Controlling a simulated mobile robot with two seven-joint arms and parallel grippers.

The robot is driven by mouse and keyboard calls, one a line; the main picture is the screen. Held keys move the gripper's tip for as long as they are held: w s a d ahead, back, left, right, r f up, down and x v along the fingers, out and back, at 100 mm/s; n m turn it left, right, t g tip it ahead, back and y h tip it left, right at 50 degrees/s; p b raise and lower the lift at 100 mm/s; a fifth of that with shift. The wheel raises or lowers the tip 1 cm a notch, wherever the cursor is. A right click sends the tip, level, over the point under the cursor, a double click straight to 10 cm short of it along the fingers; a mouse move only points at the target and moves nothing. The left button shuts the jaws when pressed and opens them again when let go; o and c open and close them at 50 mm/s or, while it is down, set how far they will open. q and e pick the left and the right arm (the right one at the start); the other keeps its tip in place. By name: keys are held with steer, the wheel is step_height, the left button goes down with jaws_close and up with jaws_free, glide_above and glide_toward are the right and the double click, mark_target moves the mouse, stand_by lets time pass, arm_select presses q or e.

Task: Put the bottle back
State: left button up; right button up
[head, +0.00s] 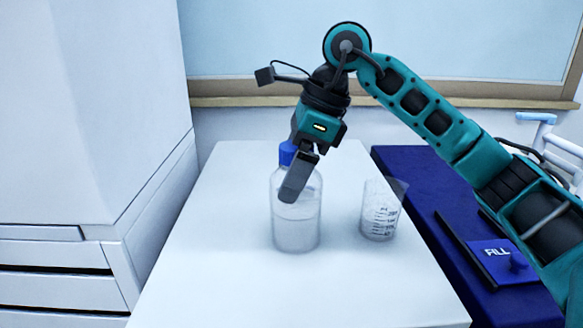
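A clear bottle (297,226) with a blue cap (286,153) stands upright on the white table. It holds a pale content in its lower part. My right gripper (293,192) reaches down at the bottle from above, its finger in front of the bottle's shoulder and upper body. Only one finger shows clearly, so I cannot tell whether it is closed on the bottle or apart from it. My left gripper is not in the head view.
A clear graduated beaker (379,212) stands right of the bottle. The white table (220,262) is bare at left and front. A white cabinet (90,120) stands at left.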

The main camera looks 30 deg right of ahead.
steer(key=shift+o, duration=0.7)
